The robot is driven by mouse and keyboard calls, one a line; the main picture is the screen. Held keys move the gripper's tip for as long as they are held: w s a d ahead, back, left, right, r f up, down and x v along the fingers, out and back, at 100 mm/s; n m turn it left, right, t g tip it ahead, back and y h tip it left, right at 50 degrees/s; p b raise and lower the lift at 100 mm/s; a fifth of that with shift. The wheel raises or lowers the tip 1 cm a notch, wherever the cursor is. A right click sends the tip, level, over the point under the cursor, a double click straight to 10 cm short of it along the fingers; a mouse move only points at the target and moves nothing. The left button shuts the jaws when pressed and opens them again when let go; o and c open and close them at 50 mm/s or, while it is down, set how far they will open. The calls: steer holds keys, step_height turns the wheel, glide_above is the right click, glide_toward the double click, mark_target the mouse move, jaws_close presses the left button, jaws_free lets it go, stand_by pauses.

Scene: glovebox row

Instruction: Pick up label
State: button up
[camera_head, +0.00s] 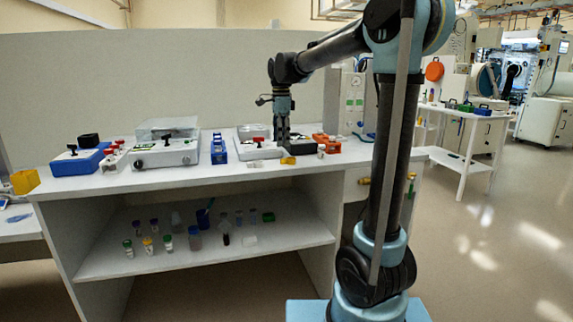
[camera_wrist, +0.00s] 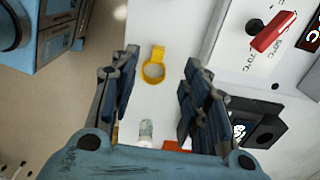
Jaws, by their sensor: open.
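A yellow ring-shaped tag (camera_wrist: 153,68), which looks like the label, lies flat on the white bench top (camera_wrist: 150,30). In the head view it is a small yellow patch (camera_head: 288,160) near the bench's front edge. My gripper (camera_wrist: 158,78) is open and empty, pointing down. In the wrist view the tag shows between its two fingers, a little beyond their tips. In the head view my gripper (camera_head: 283,146) is just above and behind the tag. The remaining height between them is hard to judge. No writing on the tag is readable.
A white hotplate-like device (camera_head: 258,149) with a red switch (camera_wrist: 272,32) stands close beside the tag. A small clear vial (camera_wrist: 146,129) and an orange rack (camera_head: 327,144) are nearby. A blue rack (camera_head: 218,149) stands farther left. A lower shelf (camera_head: 200,250) holds several bottles.

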mark_target(288, 161)
steer(key=shift+s+f, duration=0.1)
steer(key=shift+f, duration=3.7)
steer(key=c, duration=0.9)
